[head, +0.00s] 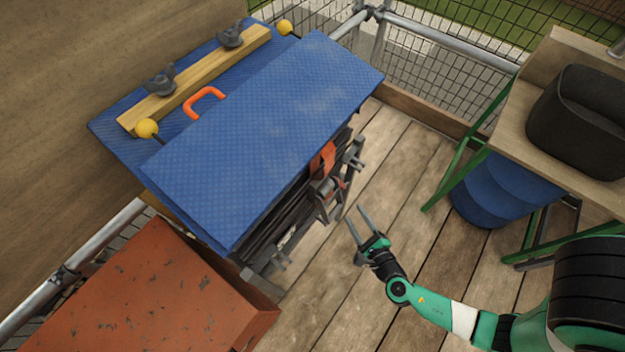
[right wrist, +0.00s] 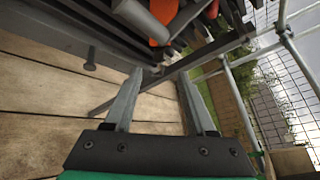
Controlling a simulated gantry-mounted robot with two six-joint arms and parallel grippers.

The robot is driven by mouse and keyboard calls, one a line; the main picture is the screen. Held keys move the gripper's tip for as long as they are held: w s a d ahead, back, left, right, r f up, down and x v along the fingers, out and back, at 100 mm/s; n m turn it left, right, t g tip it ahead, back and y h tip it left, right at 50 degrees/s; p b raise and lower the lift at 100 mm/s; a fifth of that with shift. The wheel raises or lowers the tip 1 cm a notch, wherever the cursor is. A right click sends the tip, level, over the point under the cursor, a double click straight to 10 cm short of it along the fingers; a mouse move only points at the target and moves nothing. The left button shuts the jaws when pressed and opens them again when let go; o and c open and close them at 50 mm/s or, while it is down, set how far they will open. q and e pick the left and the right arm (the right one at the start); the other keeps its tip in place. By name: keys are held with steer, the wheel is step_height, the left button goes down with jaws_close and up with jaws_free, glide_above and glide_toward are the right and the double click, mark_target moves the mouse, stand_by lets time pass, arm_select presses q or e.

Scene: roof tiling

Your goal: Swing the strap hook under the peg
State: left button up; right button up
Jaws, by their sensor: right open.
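An orange strap (head: 323,158) comes down from under the blue cover at the right side of the stack, with a grey metal buckle (head: 326,187) below it. Orange strap parts (right wrist: 212,9) also show at the top of the right wrist view, beside a grey cylinder. I cannot make out the hook clearly. A headed grey peg (right wrist: 90,60) sticks out of the dark frame rail in the right wrist view. My right gripper (head: 355,213) is open, with nothing between its fingers, to the right of the stack and apart from the strap. My left gripper is not in view.
A rusty orange box (head: 150,300) stands at lower left. A bench (head: 530,100) with a black bag (head: 580,120) and a blue drum (head: 500,190) stand at right. Plank floor (head: 400,150) lies clear between.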

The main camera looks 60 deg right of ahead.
steer(key=b+x, duration=0.3)
steer(key=x, duration=0.8)
steer(key=shift+b, duration=0.3)
steer(key=shift+s+f, duration=0.1)
jaws_close()
stand_by(0.8)
